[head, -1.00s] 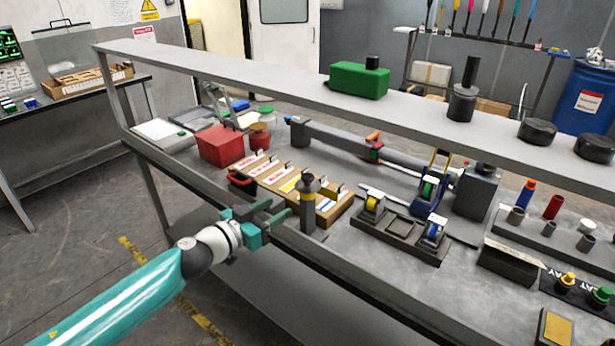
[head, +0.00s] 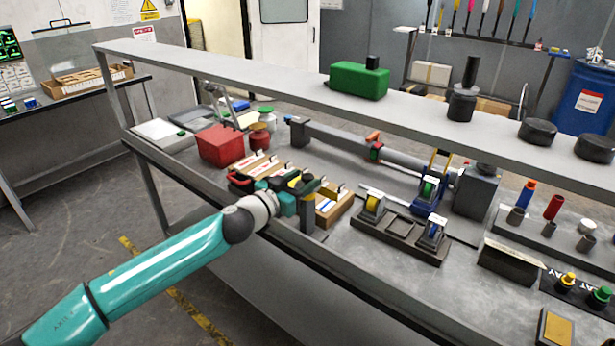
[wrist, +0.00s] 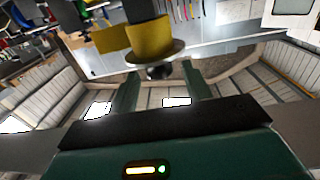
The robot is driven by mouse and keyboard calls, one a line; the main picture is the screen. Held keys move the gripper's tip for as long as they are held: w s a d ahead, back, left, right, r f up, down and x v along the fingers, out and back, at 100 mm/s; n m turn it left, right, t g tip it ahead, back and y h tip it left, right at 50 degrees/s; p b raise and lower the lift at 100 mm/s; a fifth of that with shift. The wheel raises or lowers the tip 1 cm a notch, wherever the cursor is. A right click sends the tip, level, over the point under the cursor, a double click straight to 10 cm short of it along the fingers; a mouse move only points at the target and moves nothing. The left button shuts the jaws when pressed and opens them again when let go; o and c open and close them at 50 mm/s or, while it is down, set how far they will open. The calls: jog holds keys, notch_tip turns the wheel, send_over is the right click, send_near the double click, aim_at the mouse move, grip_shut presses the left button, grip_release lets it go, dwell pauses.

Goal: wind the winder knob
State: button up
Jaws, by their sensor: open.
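The winder is a dark upright post (head: 307,216) at the front edge of the bench in the head view. Its top is mostly hidden behind my gripper (head: 304,187). In the wrist view, a yellow collar (wrist: 152,42) with a small dark round tip (wrist: 158,72) shows at the winder's head, which I take to be the knob. The open fingers of my gripper (wrist: 158,80) lie on either side of the dark tip, with visible gaps. I see no grip on it.
A wooden card box (head: 335,208) stands directly behind the post. A red bin (head: 219,146) is to the left and a dark spool rack (head: 400,240) to the right. The long upper shelf (head: 240,78) runs above the bench. The floor in front is clear.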

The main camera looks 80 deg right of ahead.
jog(key=shift+x, duration=1.25)
jog(key=c, duration=0.9)
jog(key=shift+n+t, duration=0.4)
jog(key=shift+t, duration=0.1)
